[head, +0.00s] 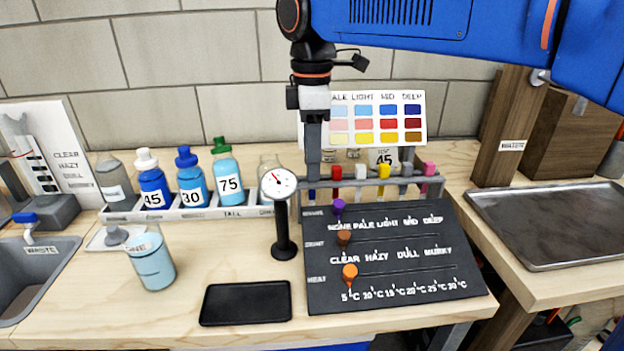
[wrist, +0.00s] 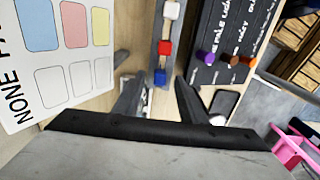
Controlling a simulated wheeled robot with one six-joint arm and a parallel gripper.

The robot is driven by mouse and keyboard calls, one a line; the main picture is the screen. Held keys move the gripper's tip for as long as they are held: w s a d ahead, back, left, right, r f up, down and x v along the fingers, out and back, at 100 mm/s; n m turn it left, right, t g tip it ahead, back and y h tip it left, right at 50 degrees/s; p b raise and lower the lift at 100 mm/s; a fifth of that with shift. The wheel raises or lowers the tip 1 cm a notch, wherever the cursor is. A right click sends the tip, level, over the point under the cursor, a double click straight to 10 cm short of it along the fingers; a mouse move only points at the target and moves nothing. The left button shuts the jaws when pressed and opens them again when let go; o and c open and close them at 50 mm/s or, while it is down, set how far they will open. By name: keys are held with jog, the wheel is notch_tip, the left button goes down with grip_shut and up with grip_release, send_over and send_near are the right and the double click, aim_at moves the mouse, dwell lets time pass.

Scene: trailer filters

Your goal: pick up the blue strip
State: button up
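The blue strip's square blue cap (wrist: 160,76) shows in the wrist view at the near end of a grey rack, in line with a red and a white cap. My gripper (wrist: 158,86) is open, with one finger on each side of the blue cap. I cannot tell whether the fingers are level with the cap or above it. In the head view my gripper (head: 313,170) points straight down over the left part of the rack and hides the cap. A small blue part of the strip (head: 311,192) shows below it.
The rack (head: 408,183) also holds red (head: 335,172), white, yellow and pink-capped strips. A colour chart (head: 415,125) stands behind it. A dial gauge (head: 278,184) stands close to its left front. A black slider board (head: 390,255) lies in front. A black tray (head: 246,302) lies empty.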

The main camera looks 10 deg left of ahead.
jog(key=shift+f, duration=0.35)
jog(key=shift+c, duration=0.4)
grip_shut()
jog(key=shift+r, duration=0.15)
